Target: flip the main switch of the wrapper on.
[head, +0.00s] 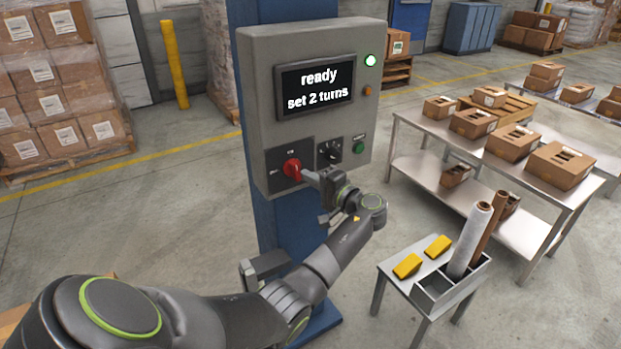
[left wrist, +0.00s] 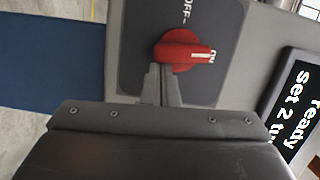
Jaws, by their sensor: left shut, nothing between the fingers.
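The main switch, a red rotary knob (head: 292,168), sits on a dark plate at the lower left of the grey control box (head: 258,95). In the left wrist view the knob (left wrist: 182,51) has its white-marked handle pointing at the ON label, and the OFF label is a quarter turn away. My left gripper (head: 306,175) is shut and empty. Its fingertips (left wrist: 160,74) are right at the knob's edge; I cannot tell whether they touch it. The box's screen (head: 315,88) reads "ready" and "set 2 turns". My right gripper is not in view.
A black dial (head: 329,151) and a green button (head: 359,148) sit right of the knob. A lit green lamp (head: 370,60) is above an orange lamp (head: 367,90). A small stand (head: 398,285) with film rolls and a table (head: 420,128) of cartons are to the right.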

